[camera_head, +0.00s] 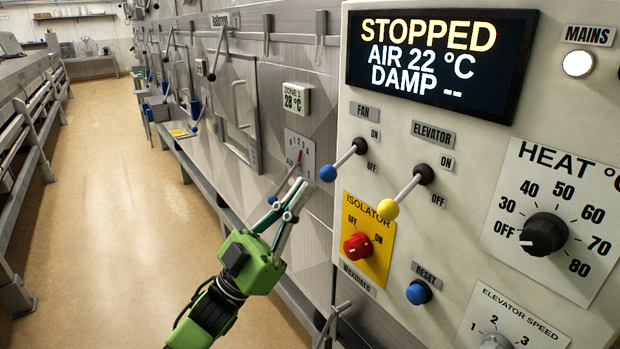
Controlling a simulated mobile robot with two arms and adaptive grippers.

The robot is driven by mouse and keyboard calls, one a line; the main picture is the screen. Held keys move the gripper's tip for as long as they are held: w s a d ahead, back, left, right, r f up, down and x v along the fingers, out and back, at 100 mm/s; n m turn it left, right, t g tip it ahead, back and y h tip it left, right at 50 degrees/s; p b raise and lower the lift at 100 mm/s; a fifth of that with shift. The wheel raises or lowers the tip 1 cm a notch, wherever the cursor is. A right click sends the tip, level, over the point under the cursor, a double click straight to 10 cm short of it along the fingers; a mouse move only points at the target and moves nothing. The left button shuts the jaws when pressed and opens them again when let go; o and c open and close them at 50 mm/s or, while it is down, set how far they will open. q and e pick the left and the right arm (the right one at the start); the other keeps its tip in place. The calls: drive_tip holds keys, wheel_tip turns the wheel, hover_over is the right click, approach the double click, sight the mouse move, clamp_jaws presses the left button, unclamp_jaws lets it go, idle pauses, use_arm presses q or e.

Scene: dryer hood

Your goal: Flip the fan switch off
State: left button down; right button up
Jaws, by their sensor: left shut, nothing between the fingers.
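The fan switch (344,160) is a silver lever with a blue ball tip on the cream control panel, under the FAN label. Its ball end sticks out to the left and tilts downward, level with the OFF mark rather than the ON mark above. The display (440,58) reads STOPPED, AIR 22 °C, DAMP --. My left gripper (297,193) is shut and empty, just left of and slightly below the blue ball. A small gap seems to show between them, but the depth is hard to judge. My right gripper is out of view.
The yellow-tipped elevator lever (402,194) is close on the right, also tilted down. The red isolator knob (357,246) and blue reset button (419,292) are below. A heat dial (543,234) is at the right. The aisle floor (120,190) is clear.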

use_arm(q)
drive_tip(key=v, duration=0.8)
drive_tip(key=shift+w+a+f, duration=0.25)
drive_tip(key=shift+w+f, duration=0.05)
